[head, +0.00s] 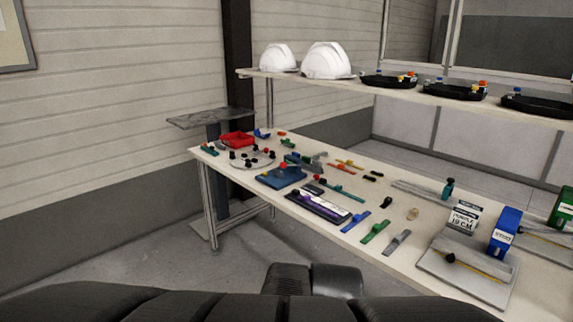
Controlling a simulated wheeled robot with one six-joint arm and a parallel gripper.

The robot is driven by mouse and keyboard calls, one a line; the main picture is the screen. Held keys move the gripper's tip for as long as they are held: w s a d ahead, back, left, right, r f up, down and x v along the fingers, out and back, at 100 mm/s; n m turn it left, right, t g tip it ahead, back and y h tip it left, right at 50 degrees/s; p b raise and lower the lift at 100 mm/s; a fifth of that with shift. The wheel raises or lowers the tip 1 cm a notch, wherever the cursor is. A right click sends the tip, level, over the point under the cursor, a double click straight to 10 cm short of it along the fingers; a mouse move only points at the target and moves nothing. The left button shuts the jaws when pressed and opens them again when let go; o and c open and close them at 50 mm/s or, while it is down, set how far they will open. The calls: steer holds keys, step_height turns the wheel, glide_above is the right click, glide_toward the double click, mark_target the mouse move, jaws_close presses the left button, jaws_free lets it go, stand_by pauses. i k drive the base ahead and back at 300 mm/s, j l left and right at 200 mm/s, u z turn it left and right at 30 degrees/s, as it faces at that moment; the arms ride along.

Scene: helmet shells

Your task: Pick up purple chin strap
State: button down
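A long purple strip (318,204), which looks like the purple chin strap, lies on or in a flat dark-and-white holder on the workbench (405,262), near its front edge. It is small here, and I cannot tell whether it is loose or fixed. A white sign reading "PURPLE 19 CM" (464,217) stands farther right on the bench. Black parts of my own body fill the bottom edge, below and apart from the bench. I cannot make out my gripper's fingers in this view.
Blue (355,221), green (375,232) and grey (397,242) strips lie right of the purple one. A blue fixture (282,177) stands behind it. A grey plate (466,272) lies at right. White helmets (327,61) and black trays (388,82) sit on the shelf above. Floor before the bench is clear.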

mark_target(295, 192)
steer(key=i+u, duration=0.15)
steer(key=i, duration=1.4)
